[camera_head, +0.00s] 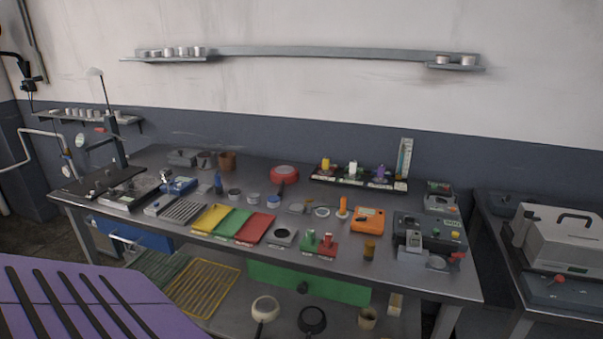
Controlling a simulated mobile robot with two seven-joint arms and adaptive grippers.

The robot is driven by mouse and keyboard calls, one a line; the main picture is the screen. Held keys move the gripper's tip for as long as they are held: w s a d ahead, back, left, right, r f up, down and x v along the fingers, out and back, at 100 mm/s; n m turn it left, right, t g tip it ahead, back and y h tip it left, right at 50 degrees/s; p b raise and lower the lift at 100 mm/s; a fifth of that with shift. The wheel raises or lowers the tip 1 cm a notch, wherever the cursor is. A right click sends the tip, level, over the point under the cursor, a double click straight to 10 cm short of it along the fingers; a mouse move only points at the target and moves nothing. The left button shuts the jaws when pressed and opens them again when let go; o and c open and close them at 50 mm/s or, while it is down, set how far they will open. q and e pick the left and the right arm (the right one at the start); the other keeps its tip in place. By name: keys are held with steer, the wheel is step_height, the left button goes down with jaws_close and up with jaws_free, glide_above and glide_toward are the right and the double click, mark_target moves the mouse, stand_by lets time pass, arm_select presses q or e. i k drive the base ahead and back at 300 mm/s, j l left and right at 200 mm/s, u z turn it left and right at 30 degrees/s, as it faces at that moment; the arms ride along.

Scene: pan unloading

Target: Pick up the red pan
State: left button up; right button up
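The red pan (284,172) sits on the grey metal workbench (350,272), towards the back and near the middle of its length. It is round, and a short dark handle points towards the front of the bench. Small jars and dishes stand in front of it and to its left. Neither of my grippers shows in the head view, so their state and their distance from the pan cannot be seen.
Green, red and yellow trays (211,217) lie at the front. A rack of coloured bottles (352,180) stands right of the pan. An orange device (368,220) is further right. A cream pan (265,306) and black pan (312,319) sit below. A purple slotted surface (88,300) fills the lower left.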

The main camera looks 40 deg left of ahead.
mark_target(284, 175)
steer(key=j+z, duration=0.1)
steer(key=j, duration=0.25)
steer(key=k+j+z, duration=0.1)
steer(key=j, duration=0.25)
steer(key=k+j+z, duration=0.1)
steer(key=j, duration=0.25)
steer(key=k+j, duration=0.1)
steer(key=j, duration=0.65)
steer(key=k+j+z, duration=0.1)
steer(key=j, duration=0.25)
steer(key=k, duration=0.05)
